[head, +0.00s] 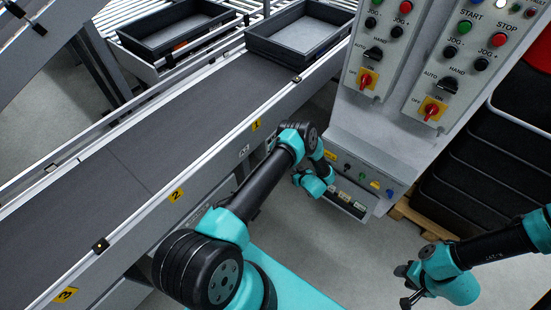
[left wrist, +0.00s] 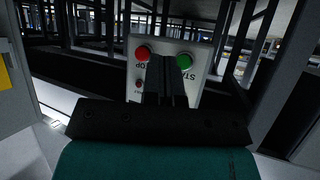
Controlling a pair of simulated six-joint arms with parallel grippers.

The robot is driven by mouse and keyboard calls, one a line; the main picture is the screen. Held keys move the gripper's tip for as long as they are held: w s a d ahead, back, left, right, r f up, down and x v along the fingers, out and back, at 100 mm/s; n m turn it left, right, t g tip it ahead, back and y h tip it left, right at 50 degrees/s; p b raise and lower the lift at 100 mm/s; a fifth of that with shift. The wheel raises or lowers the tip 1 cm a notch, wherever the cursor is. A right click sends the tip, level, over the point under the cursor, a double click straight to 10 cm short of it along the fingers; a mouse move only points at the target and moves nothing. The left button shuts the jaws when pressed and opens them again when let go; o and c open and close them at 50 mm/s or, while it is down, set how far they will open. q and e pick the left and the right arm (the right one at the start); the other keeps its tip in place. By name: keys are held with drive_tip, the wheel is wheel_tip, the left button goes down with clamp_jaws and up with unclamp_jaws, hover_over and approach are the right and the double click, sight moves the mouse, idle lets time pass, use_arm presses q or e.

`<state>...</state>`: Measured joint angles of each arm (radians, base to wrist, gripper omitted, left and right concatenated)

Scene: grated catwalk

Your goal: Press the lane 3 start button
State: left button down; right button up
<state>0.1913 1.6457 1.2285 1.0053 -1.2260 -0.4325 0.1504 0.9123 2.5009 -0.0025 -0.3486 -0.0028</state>
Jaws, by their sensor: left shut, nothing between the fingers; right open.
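In the left wrist view a pale button panel (left wrist: 208,62) shows upside down, with a red STOP button (left wrist: 142,54) at left and a green START button (left wrist: 184,61) at right. No lane number is readable on it. My left gripper (left wrist: 169,60) is shut and empty, its dark fingers in front of the panel between the two buttons, partly covering the green one's left side; touch cannot be judged. In the head view my left gripper (head: 298,179) is beside the control cabinet's lower left. My right gripper (head: 408,287) is open and empty at lower right.
The control cabinet (head: 372,128) carries two visible columns of buttons and red-yellow switches. The conveyor (head: 110,170) bears yellow labels 1 (head: 256,125), 2 (head: 176,195) and 3 (head: 66,295). Black crates (head: 480,165) stand at right. Floor (head: 350,245) between the arms is clear.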

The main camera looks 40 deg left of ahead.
use_arm(q)
drive_tip(key=a, duration=0.8)
drive_tip(key=shift+w+a, duration=0.25)
drive_tip(key=shift+w, duration=0.05)
drive_tip(key=shift+a, duration=0.1)
idle(1.8)
drive_tip(key=shift+a, duration=0.3)
drive_tip(key=shift+w+a, duration=0.1)
drive_tip(key=shift+a, duration=0.7)
idle(1.2)
idle(0.4)
drive_tip(key=shift+d, duration=1.2)
drive_tip(key=shift+s+d, duration=0.15)
drive_tip(key=shift+d, duration=1.1)
drive_tip(key=shift+s+d, duration=0.1)
drive_tip(key=shift+d, duration=1.15)
